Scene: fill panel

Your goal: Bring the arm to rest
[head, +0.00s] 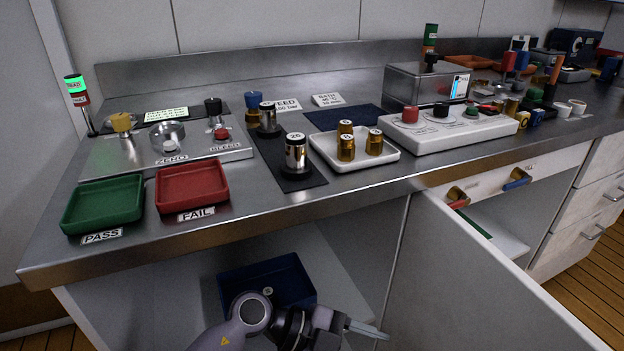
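My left arm comes in at the bottom centre of the head view, low in front of the open cabinet and below the bench top. Its gripper (368,330) points right, towards the open cabinet door. The fingers overlap at this angle, so I cannot tell whether they are apart or closed. I see nothing held at the tips. My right gripper is out of view.
The open cabinet door (470,280) stands close to the right of the gripper. A blue bin (285,278) sits in the cabinet behind the arm. The steel bench edge (330,207) runs above, with green (103,203) and red trays (192,187), weights and a panel on top.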

